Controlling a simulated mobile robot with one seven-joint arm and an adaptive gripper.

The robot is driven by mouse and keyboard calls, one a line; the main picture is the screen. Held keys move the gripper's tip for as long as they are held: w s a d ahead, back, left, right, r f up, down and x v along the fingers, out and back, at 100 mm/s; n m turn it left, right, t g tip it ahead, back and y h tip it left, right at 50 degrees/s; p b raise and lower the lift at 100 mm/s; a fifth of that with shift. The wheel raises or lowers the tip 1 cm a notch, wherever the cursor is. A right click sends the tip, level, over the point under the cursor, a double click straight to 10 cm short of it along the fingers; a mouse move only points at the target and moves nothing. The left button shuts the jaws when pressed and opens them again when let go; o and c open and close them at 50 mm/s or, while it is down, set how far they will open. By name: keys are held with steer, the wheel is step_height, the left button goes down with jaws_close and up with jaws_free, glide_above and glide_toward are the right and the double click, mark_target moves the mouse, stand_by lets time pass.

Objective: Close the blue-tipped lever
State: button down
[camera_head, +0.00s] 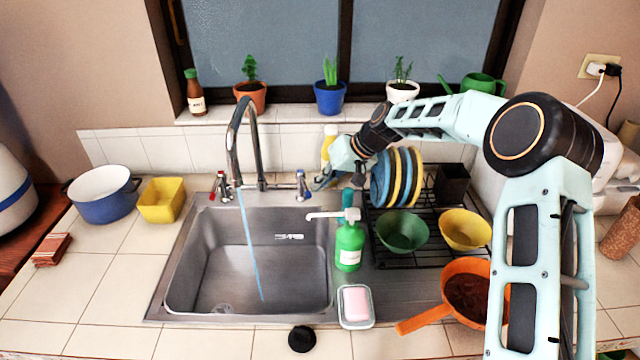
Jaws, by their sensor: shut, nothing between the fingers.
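The blue-tipped lever (301,184) stands on the right side of the chrome faucet (236,140), behind the sink. A red-tipped lever (222,187) stands on the left side. A thin blue stream of water (250,245) runs from the spout into the sink. My gripper (322,185) is just right of the blue-tipped lever, pointing down and left. Its fingers look shut and empty. I cannot tell whether they touch the lever.
A green soap bottle (349,245) stands at the sink's right edge. A dish rack (425,255) with plates (381,180) and bowls (402,231) sits right of it, under my arm. A yellow bottle (328,145) stands behind my gripper. The sink basin (250,250) is empty.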

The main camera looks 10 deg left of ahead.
steer(key=s+a+m+b, duration=0.1)
steer(key=a+b, duration=0.1)
steer(key=shift+s+t+b, duration=0.3)
steer(key=shift+d+r, duration=0.1)
steer(key=shift+r, duration=0.05)
